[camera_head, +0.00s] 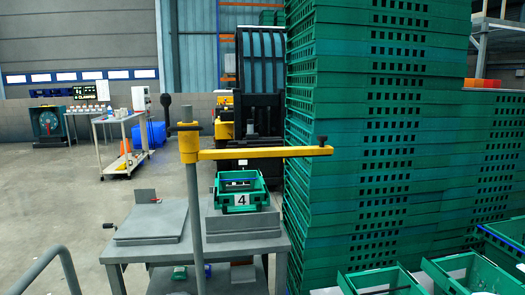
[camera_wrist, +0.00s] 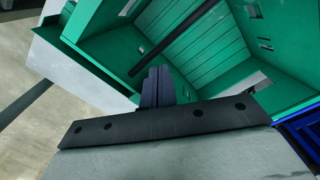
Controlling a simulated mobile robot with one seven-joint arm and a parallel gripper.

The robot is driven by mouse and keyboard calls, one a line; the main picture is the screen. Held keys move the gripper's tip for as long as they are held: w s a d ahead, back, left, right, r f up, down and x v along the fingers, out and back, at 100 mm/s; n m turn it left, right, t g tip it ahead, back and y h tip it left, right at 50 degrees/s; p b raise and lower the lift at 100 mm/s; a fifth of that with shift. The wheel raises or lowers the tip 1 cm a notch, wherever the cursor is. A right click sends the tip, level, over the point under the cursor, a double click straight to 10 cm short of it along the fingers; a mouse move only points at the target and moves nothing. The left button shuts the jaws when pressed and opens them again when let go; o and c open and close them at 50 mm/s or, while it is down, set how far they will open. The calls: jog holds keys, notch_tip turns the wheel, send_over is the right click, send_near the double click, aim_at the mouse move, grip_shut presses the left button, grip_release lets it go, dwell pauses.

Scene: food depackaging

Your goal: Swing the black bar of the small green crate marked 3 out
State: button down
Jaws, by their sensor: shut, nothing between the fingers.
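A green crate (camera_wrist: 205,50) fills most of the wrist view, seen close and tilted, with slots in its walls. A blank-looking white panel (camera_wrist: 75,70) is on its left side; no number is readable. A thin black bar (camera_wrist: 175,38) runs diagonally across the crate. My gripper (camera_wrist: 156,72) is shut and empty, its dark fingers in front of the crate near the bar's lower end. I cannot tell whether they touch the bar. In the head view my gripper is not seen, and no crate marked 3 can be read.
In the head view, a green crate marked 4 (camera_head: 241,185) stands on a grey table (camera_head: 190,248) behind a yellow arm (camera_head: 265,152) on a post. Tall green crate stacks (camera_head: 370,130) rise at right. Open green crates (camera_head: 465,272) sit lower right. A blue edge (camera_wrist: 300,133) shows in the wrist view.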

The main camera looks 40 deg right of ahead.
jog(key=shift+w+d, duration=0.25)
jog(key=shift+w, duration=0.1)
dwell(0.4)
jog(key=shift+r, duration=0.1)
jog(key=shift+w+d+r, duration=0.25)
jog(key=shift+w+r, duration=0.1)
jog(key=shift+r, duration=0.25)
dwell(0.4)
